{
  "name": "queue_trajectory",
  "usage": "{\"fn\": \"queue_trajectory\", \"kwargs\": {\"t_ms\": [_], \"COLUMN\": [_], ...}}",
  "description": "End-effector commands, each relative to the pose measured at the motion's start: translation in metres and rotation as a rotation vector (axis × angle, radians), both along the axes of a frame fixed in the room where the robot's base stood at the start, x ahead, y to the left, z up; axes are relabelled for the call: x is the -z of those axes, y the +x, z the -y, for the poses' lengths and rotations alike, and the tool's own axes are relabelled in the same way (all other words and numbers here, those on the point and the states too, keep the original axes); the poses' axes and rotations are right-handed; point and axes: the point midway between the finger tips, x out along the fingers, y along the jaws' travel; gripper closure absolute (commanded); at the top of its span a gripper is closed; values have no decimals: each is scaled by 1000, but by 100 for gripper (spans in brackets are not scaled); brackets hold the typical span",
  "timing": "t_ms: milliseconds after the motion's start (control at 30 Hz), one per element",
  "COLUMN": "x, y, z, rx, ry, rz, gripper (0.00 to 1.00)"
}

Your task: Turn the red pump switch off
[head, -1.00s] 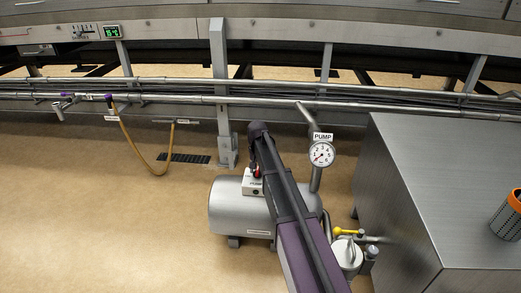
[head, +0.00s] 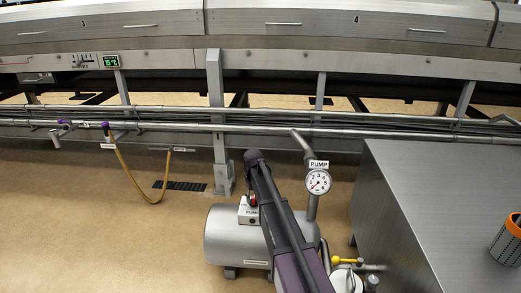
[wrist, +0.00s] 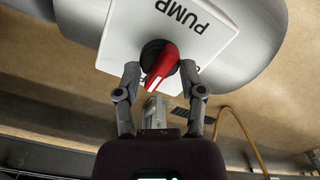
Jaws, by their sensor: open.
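The red pump switch (wrist: 164,62) is a red handle on a dark round base, on a white box face marked PUMP (wrist: 208,22). In the wrist view my gripper (wrist: 160,76) is open, with one finger on each side of the red handle. I cannot tell whether either finger touches it. In the head view a bit of the red switch (head: 252,198) shows on the white switch box (head: 247,213) on top of the grey tank (head: 228,240). My arm hides part of the box, and my fingers are hard to make out there.
A pump gauge (head: 317,182) on a pipe stands right of my arm. A yellow-handled valve (head: 347,260) is low beside the tank. A large metal cabinet (head: 420,190) fills the right, with an orange-rimmed basket (head: 508,240) on it. Floor at left is mostly clear.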

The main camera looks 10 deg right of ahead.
Motion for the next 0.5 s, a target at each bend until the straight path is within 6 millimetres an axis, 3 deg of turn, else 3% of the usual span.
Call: {"fn": "queue_trajectory", "kwargs": {"t_ms": [500], "x": [0], "y": [0], "z": [0], "rx": [-351], "ry": [0], "rz": [0], "gripper": [49]}}
